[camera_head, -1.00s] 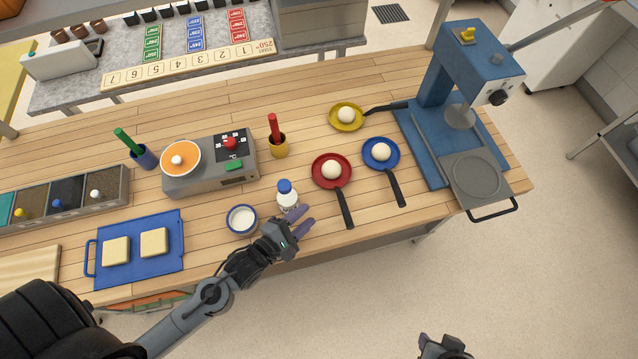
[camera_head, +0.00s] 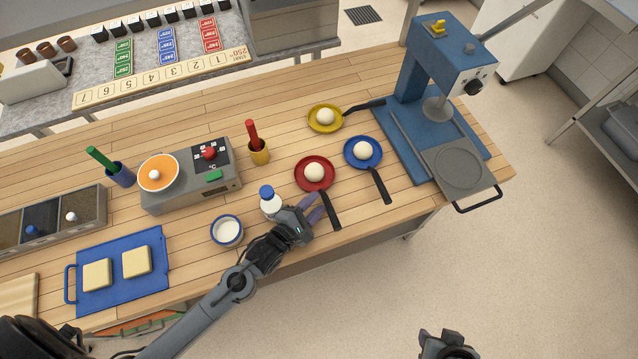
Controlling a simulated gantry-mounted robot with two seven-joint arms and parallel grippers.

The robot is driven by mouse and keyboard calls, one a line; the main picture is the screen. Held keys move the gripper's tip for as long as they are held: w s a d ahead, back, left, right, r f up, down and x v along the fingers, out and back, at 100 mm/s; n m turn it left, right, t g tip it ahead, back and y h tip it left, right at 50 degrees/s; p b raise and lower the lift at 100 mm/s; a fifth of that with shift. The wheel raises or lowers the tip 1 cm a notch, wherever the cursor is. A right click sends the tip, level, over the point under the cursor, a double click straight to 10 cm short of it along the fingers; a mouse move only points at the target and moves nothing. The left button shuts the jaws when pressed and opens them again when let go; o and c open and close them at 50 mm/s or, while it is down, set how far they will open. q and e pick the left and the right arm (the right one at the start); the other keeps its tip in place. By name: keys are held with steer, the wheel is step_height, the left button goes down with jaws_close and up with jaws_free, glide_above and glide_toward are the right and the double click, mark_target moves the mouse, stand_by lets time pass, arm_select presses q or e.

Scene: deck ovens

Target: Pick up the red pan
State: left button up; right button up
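The red pan (camera_head: 302,182) lies on the wooden counter with a pale dough ball (camera_head: 314,172) in it. Its black handle (camera_head: 332,213) points down toward the counter's front edge. My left gripper (camera_head: 315,208) is open, its two purple fingers apart, just left of the handle. The fingers look empty; I cannot tell their height or whether they touch the handle. My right gripper (camera_head: 447,346) shows only partly at the bottom edge, away from the counter, and its fingers are unclear.
A white bottle with a blue cap (camera_head: 267,194) stands close beside my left gripper. A blue pan (camera_head: 350,158) and yellow pan (camera_head: 313,125) lie nearby.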

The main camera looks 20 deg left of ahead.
mark_target(322, 191)
arm_select(q)
steer(key=shift+x, duration=1.15)
jaws_close()
steer(key=shift+r, duration=0.1)
steer(key=shift+r, duration=0.1)
